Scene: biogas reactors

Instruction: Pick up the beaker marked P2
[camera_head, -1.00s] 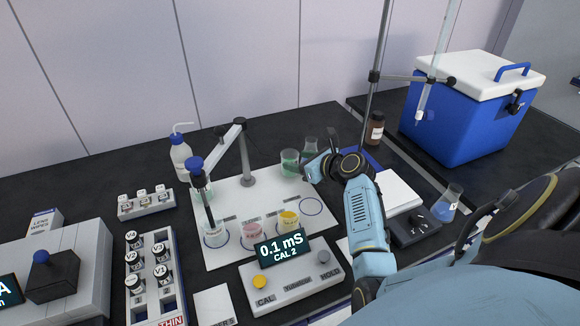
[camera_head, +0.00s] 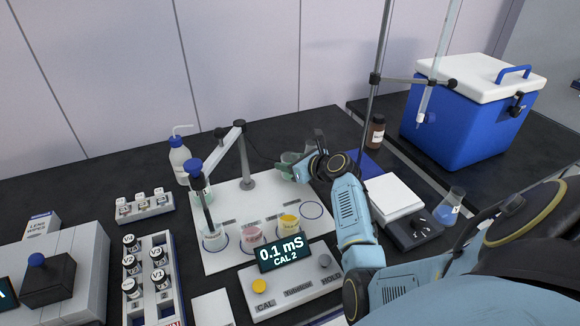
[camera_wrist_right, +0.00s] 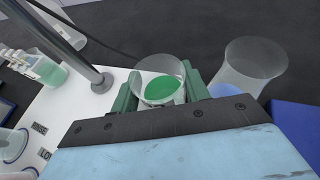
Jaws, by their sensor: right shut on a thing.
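A clear beaker with green liquid (camera_head: 287,158) stands at the back right of the white board; in the right wrist view the beaker (camera_wrist_right: 161,84) sits between two green fingers. My right gripper (camera_head: 297,165) is shut on this beaker, which looks upright. I cannot tell whether it still touches the board. I can read no P2 mark on it. Beakers with pink (camera_head: 252,234) and yellow (camera_head: 289,222) contents stand at the board's front. My left gripper is out of view.
A probe arm on a metal post (camera_head: 247,180) stands to the left. A stand rod (camera_head: 375,100) rises behind my right arm.

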